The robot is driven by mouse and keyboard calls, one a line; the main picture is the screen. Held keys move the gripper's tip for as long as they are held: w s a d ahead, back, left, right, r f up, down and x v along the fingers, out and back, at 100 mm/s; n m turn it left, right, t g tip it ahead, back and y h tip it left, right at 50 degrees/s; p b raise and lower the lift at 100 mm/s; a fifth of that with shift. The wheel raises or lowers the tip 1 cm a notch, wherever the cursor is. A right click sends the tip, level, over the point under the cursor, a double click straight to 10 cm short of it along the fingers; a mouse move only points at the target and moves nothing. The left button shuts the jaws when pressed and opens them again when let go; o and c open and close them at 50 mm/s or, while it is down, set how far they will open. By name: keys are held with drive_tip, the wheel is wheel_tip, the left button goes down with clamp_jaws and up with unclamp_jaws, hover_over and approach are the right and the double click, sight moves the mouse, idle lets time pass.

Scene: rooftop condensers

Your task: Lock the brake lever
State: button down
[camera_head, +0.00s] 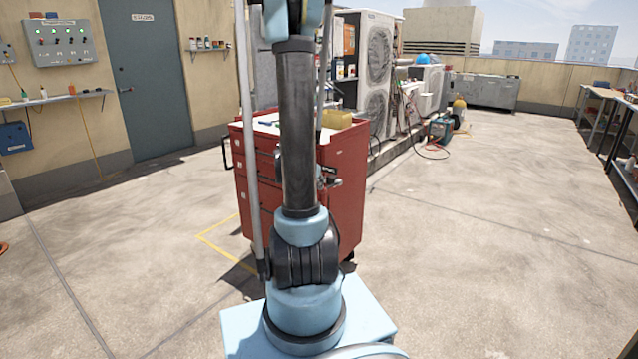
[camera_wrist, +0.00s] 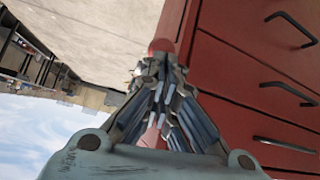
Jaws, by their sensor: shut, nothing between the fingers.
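The brake lever is not clearly identifiable. In the wrist view a small rounded red piece (camera_wrist: 161,46) shows just beyond the fingertips, beside the red tool cart (camera_wrist: 235,50); it may be part of the lever. My gripper (camera_wrist: 160,75) has its fingers together and empty, close to the cart's edge. I cannot tell whether the fingertips touch the red piece. In the head view the red cart (camera_head: 345,195) stands behind my arm, which hides part of its drawer front. A dark part of my gripper shows beside the arm there, in front of the cart.
Yellow floor lines (camera_head: 218,240) run by the cart's left side. A yellow item (camera_head: 337,118) lies on the cart top. Condenser units (camera_head: 372,65) stand behind it. A workbench (camera_head: 610,105) is at the far right. The concrete floor right of the cart is clear.

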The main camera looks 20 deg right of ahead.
drive_tip(key=shift+w+d+r, duration=0.4)
drive_tip(key=shift+w+r, duration=0.05)
drive_tip(key=shift+r, duration=0.05)
drive_tip(key=shift+w+d+r, duration=0.2)
drive_tip(key=shift+w+r, duration=0.45)
drive_tip(key=shift+r, duration=0.25)
drive_tip(key=s+a+r, duration=0.1)
drive_tip(key=s+a, duration=0.5)
drive_tip(key=a, duration=0.2)
drive_tip(key=shift+s+r, duration=0.15)
drive_tip(key=shift+r, duration=0.2)
drive_tip(key=shift+a, duration=0.1)
